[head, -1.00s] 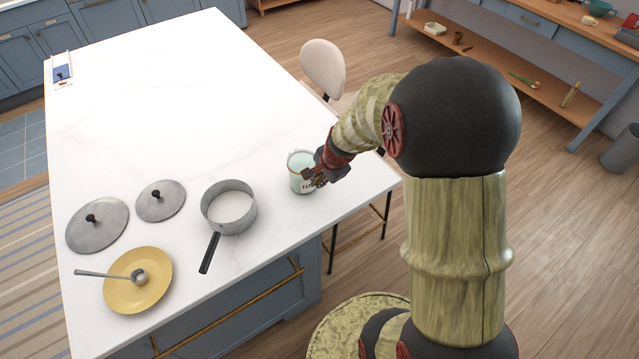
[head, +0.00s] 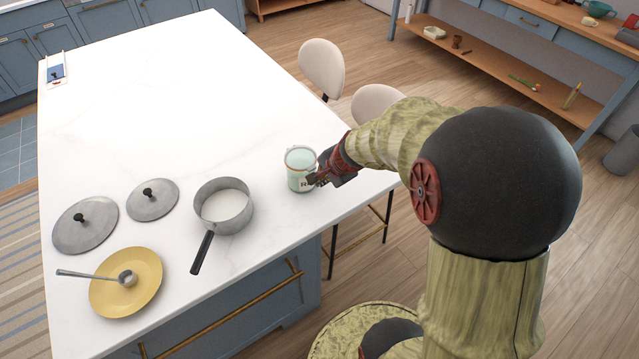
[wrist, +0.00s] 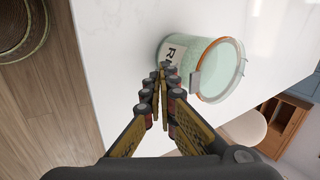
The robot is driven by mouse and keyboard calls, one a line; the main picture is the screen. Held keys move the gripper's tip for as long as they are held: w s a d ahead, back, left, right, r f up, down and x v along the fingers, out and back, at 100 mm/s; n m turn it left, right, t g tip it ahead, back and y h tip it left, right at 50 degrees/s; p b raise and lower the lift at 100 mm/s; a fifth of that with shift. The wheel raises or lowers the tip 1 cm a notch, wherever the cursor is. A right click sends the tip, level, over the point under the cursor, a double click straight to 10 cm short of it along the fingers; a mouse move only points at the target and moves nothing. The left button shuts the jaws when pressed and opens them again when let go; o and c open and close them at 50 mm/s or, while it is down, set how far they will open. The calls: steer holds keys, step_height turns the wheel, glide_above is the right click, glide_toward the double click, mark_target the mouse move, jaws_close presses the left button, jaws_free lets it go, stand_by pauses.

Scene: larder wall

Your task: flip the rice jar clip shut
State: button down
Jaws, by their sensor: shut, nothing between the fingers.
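The rice jar (head: 299,163), pale green and clear with a white label, stands upright near the right edge of the white counter. It also shows in the wrist view (wrist: 182,38), where an orange ring circles its mouth. A glass lid (wrist: 236,60) appears to sit over that ring, though I cannot tell whether it is fully seated. A small grey clip (wrist: 195,83) juts from the jar's near side by the ring. My gripper (wrist: 167,72) is shut and empty, its tips close beside the label and clip. In the head view my gripper (head: 316,179) partly covers the jar's lower right; contact is unclear.
Left of the jar stand a pot (head: 229,219) with a black handle, two grey lids (head: 86,228) (head: 152,202) and a yellow plate (head: 145,283) with a ladle. Two chairs (head: 321,66) (head: 375,100) stand beyond the counter's right edge.

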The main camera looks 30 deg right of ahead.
steer(key=f+b, duration=0.1)
steer(key=b, duration=0.3)
steer(key=shift+s+f+b, duration=0.2)
steer(key=shift+b, duration=0.1)
steer(key=shift+s+f+b, duration=0.15)
steer(key=shift+f+b, duration=0.45)
steer(key=shift+b, duration=0.05)
steer(key=shift+f+b, duration=0.6)
steer(key=shift+f, duration=0.15)
steer(key=shift+r, duration=0.2)
steer(key=shift+r+p, duration=0.7)
steer(key=shift+p, duration=0.1)
